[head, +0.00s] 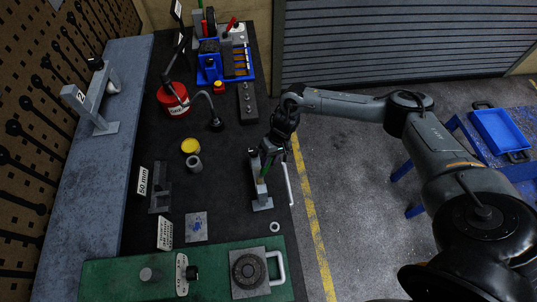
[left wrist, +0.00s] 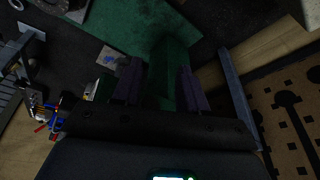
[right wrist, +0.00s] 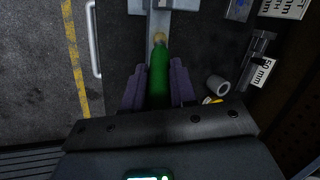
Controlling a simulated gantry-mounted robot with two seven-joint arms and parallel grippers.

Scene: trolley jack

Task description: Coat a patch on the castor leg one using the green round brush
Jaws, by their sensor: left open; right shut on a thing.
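My right gripper (head: 272,150) is shut on the green round brush (right wrist: 158,72). In the right wrist view the brush points away from the fingers (right wrist: 158,85), and its tan tip (right wrist: 160,38) lies over the grey metal of castor leg one (right wrist: 158,22). I cannot tell whether the tip touches it. In the head view castor leg one (head: 262,204) stands on the dark bench near its right edge, partly hidden by the gripper and brush. My left gripper (left wrist: 158,85) is open and empty in the left wrist view, above a green surface. It is not in the head view.
A similar grey leg marked 2 (head: 92,106) stands on the grey shelf at left. A white handle-like bar (head: 289,184) runs beside castor leg one. A red tin (head: 173,99), a yellow-topped pot (head: 190,146), a grey ring (head: 195,164) and a small washer (head: 275,227) are nearby.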

